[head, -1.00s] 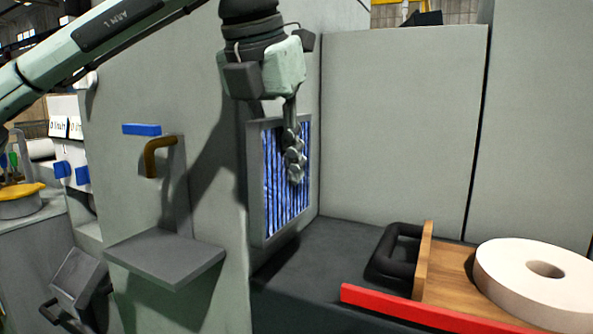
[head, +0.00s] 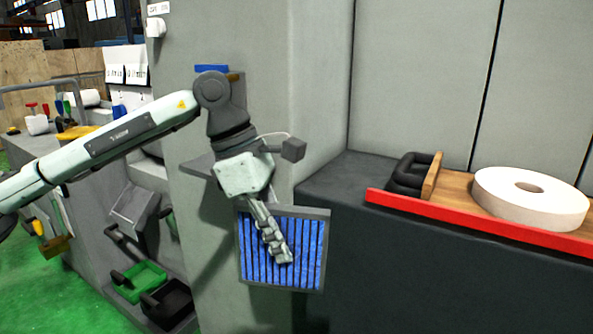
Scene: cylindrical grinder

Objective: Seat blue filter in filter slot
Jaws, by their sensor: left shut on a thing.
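The blue filter (head: 309,252), a square of blue pleats in a grey frame, hangs in the air at the lower middle of the head view, its pleated face towards me. My left gripper (head: 282,256) is shut on it; the fingers lie across its pleats, and the arm comes in from the left. The filter is in front of the grey machine corner, below the level of the black bench top. I cannot make out the filter slot; the arm and filter cover part of the machine front. My right gripper is out of view.
A white grinding wheel (head: 530,198) lies on a wooden board behind a red rail (head: 470,226) on the right. Green (head: 139,281) and black (head: 167,304) bins are low left. A grey shelf (head: 197,166) sticks out behind my arm.

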